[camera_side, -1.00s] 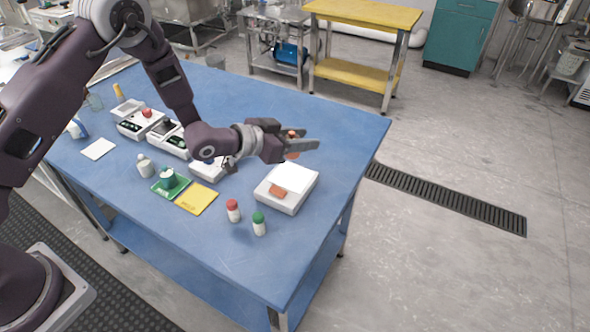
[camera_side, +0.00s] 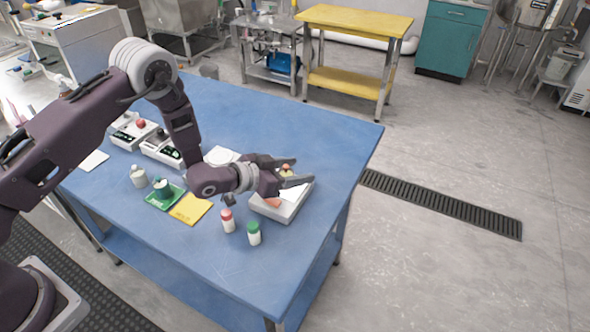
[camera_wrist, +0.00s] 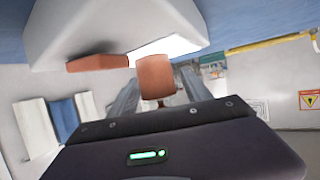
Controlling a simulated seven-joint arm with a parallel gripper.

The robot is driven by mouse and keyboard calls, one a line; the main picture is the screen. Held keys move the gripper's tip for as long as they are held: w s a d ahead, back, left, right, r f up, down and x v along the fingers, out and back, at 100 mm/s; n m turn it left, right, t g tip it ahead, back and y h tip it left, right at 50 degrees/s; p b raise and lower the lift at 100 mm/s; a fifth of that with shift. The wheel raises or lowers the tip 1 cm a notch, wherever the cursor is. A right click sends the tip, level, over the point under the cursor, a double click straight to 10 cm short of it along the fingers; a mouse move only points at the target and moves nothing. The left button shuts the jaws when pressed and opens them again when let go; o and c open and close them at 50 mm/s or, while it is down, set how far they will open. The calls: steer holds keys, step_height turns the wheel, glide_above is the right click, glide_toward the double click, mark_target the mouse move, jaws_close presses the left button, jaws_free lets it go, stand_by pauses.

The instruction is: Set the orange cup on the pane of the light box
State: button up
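The orange cup (camera_wrist: 155,78) is between the two fingers of my gripper (camera_wrist: 157,88) in the wrist view. In the side view my gripper (camera_side: 286,172) is over the light box (camera_side: 284,215), and only a little of the cup shows between the fingers. The fingers look closed against the cup's sides. The light box stands at the right part of the blue table, with its bright white pane (camera_wrist: 172,46) on top. I cannot tell whether the cup touches the pane. A flat orange part (camera_side: 271,201) sits at the box's front; it also shows in the wrist view (camera_wrist: 97,62).
A red-capped bottle (camera_side: 227,222) and a green-capped bottle (camera_side: 254,235) stand in front of the light box. A yellow pad (camera_side: 191,209) and a green tray (camera_side: 158,202) lie to the left. The blue table (camera_side: 335,135) is clear behind and right of the box.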

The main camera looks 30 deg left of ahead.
steer(key=shift+s+a+r, duration=0.15)
steer(key=shift+s+r, duration=0.1)
steer(key=v, duration=1.1)
steer(key=shift+s+r, duration=0.15)
steer(key=s+a+r+n+g+y, duration=0.1)
steer(key=s+a+r+y, duration=0.25)
steer(key=r, duration=0.55)
steer(key=s+a+r+n+g+y, duration=0.15)
steer(key=a+r, duration=0.25)
steer(key=r, duration=0.4)
steer(key=s+r+n+g, duration=0.1)
steer(key=s+r+g, duration=0.1)
steer(key=s, duration=1)
steer(key=s+r+n+g+y, duration=0.1)
steer(key=s+r+g, duration=0.1)
steer(key=s, duration=1.1)
steer(key=shift+d+r+n, duration=0.15)
steer(key=shift+r+n, duration=0.2)
steer(key=shift+r, duration=0.3)
